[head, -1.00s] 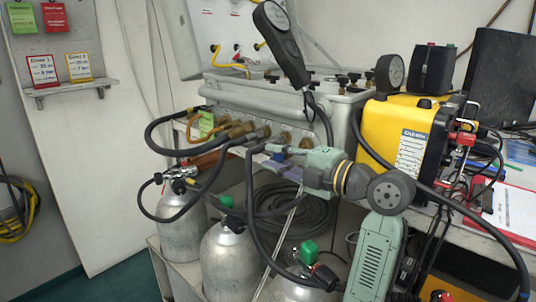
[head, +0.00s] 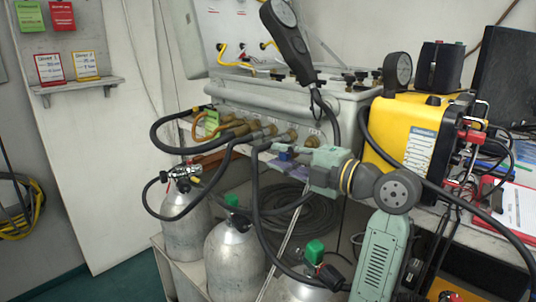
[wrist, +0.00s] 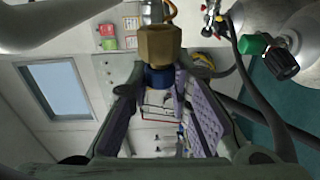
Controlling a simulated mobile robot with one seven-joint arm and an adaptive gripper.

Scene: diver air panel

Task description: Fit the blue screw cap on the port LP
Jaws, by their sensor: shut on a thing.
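My gripper (head: 284,156) is shut on the blue screw cap (wrist: 159,77), which sits between the purple finger pads. A small part of the cap (head: 286,154) also shows in the head view. In the wrist view a hexagonal brass fitting (wrist: 160,43) stands straight in line with the cap, right against or very close to it. I cannot tell whether the threads are engaged. In the head view a row of brass ports (head: 268,131) runs along the front of the grey panel (head: 285,103). The port labels are too small to read, so I cannot tell which is LP.
Black hoses (head: 172,150) loop from the ports, close to my gripper. Grey cylinders (head: 235,262) with green-topped valves stand below. A handheld gauge (head: 290,38) rises above the panel. A yellow device (head: 400,135) stands on the bench at right, near my arm.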

